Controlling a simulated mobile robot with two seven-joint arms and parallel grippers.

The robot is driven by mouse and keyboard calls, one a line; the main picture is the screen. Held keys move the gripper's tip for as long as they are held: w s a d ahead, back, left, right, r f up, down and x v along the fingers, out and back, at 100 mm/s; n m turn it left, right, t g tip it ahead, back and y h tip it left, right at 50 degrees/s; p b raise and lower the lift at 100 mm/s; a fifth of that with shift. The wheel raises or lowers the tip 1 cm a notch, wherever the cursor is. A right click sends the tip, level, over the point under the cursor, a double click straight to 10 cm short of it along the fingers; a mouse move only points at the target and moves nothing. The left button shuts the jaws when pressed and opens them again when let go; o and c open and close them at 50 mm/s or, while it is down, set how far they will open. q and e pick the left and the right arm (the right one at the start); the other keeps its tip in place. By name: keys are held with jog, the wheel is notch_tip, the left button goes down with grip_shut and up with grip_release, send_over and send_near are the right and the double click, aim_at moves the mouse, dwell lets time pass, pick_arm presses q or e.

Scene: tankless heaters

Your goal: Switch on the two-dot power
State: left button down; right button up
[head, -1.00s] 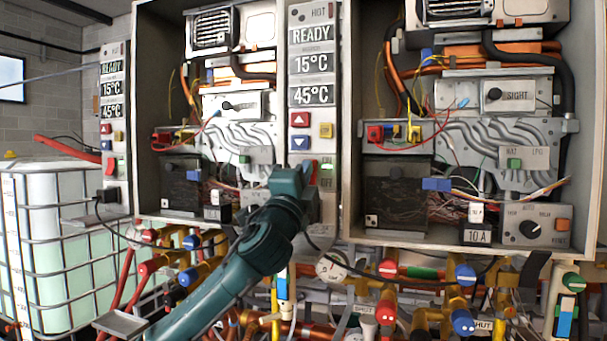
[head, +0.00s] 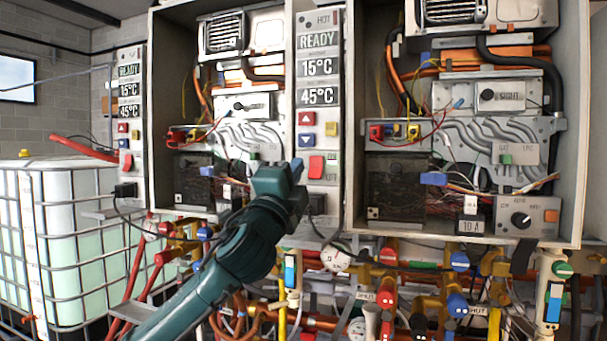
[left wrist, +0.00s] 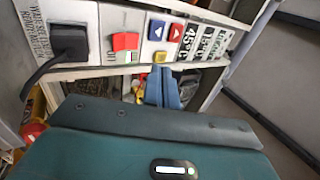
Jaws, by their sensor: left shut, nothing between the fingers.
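The middle control panel (head: 319,20) has a red power rocker (head: 316,166) below its arrow buttons, with a small green mark beside it. The rocker also shows in the left wrist view (left wrist: 125,41), beside a black plug. I cannot make out dot marks on any panel. Another red rocker (head: 127,163) is on the left panel. My left gripper (head: 277,180) is shut and empty, just left of the middle panel's rocker in the head view. Its blue fingers (left wrist: 163,88) show in the left wrist view, apart from the rocker. My right gripper is not in view.
Open heater cabinets with wires and pipes flank the middle panel; the right one (head: 570,150) has a knob box (head: 527,217). Valves and hoses crowd below. A caged water tank (head: 75,240) stands at left. A black plug (left wrist: 70,42) and cable stick out.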

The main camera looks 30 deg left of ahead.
pick_arm(q)
jog(key=shift+s+d+b, duration=0.15)
jog(key=shift+s+d, duration=0.1)
jog(key=shift+s, duration=0.95)
jog(key=shift+s+d+b, duration=0.15)
jog(key=shift+s+d, duration=0.1)
jog(key=shift+s, duration=0.9)
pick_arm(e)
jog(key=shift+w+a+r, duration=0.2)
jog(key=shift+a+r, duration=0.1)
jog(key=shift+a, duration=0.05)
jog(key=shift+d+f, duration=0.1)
